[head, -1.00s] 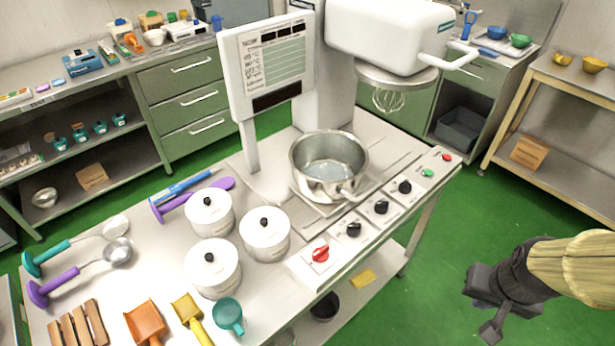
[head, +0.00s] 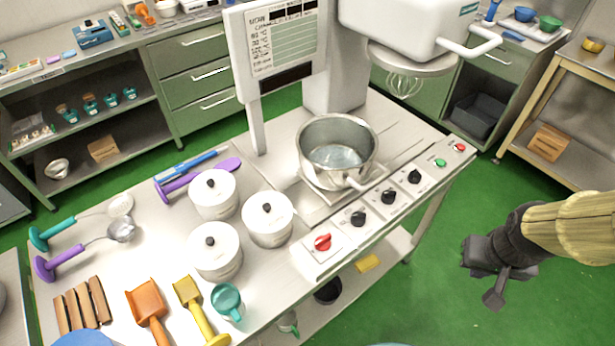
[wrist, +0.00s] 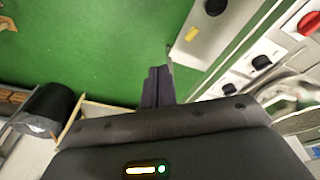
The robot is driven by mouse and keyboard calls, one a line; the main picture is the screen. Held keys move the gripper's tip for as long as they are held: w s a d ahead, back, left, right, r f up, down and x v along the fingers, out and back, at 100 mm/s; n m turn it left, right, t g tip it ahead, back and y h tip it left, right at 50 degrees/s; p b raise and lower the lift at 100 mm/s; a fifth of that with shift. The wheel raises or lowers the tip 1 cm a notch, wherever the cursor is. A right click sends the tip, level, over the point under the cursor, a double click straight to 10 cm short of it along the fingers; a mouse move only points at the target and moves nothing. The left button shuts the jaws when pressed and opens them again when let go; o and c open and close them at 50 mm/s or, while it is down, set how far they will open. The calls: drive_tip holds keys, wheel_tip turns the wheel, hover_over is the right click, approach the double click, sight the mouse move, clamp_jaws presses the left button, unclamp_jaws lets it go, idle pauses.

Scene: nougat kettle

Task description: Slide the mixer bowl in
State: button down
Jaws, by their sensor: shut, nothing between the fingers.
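The steel mixer bowl (head: 338,150) stands upright on a low platform of the steel worktable, with a handle at its front. The white mixer head (head: 420,28) with a wire whisk (head: 404,84) is up behind and to the right of the bowl, not over it. My gripper (head: 488,283) is shut and empty, over the green floor at the right of the table, well apart from the bowl. In the wrist view my gripper (wrist: 158,88) points over the floor, and part of the bowl (wrist: 300,119) shows at the right edge.
Three lidded white pots (head: 217,258) stand left of the bowl. Control knobs, including a red one (head: 322,242), line the table's front edge. Shelving (head: 555,125) stands at the right. The floor around my gripper is clear.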

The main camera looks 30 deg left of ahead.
drive_tip(key=w+a+f+n+t+h+p, duration=0.1)
drive_tip(key=w+a+n+h+p, duration=0.2)
drive_tip(key=a+n, duration=0.8)
drive_tip(key=w+a+f+n+t+p, duration=0.1)
drive_tip(key=w+a+n+p, duration=0.25)
drive_tip(key=a+n, duration=0.7)
drive_tip(key=s+a+n+t+p, duration=0.1)
drive_tip(key=s+a+n+t, duration=0.1)
drive_tip(key=a, duration=0.6)
drive_tip(key=s+a+f+n+t+y+p, duration=0.1)
drive_tip(key=s+a+n+t+p, duration=0.1)
drive_tip(key=s+a+n, duration=0.2)
drive_tip(key=s+a+n+t+y+p, duration=0.1)
drive_tip(key=s+a+n+t, duration=0.1)
drive_tip(key=a, duration=0.9)
drive_tip(key=shift+s+a+f+n+p, duration=0.15)
drive_tip(key=shift+s+a+n, duration=0.1)
drive_tip(key=shift+n, duration=0.45)
drive_tip(key=shift+s+a+f+n+p, duration=0.15)
drive_tip(key=shift+s+n, duration=0.1)
drive_tip(key=shift+n, duration=0.4)
drive_tip(key=shift+w, duration=0.15)
drive_tip(key=shift+d+f, duration=0.1)
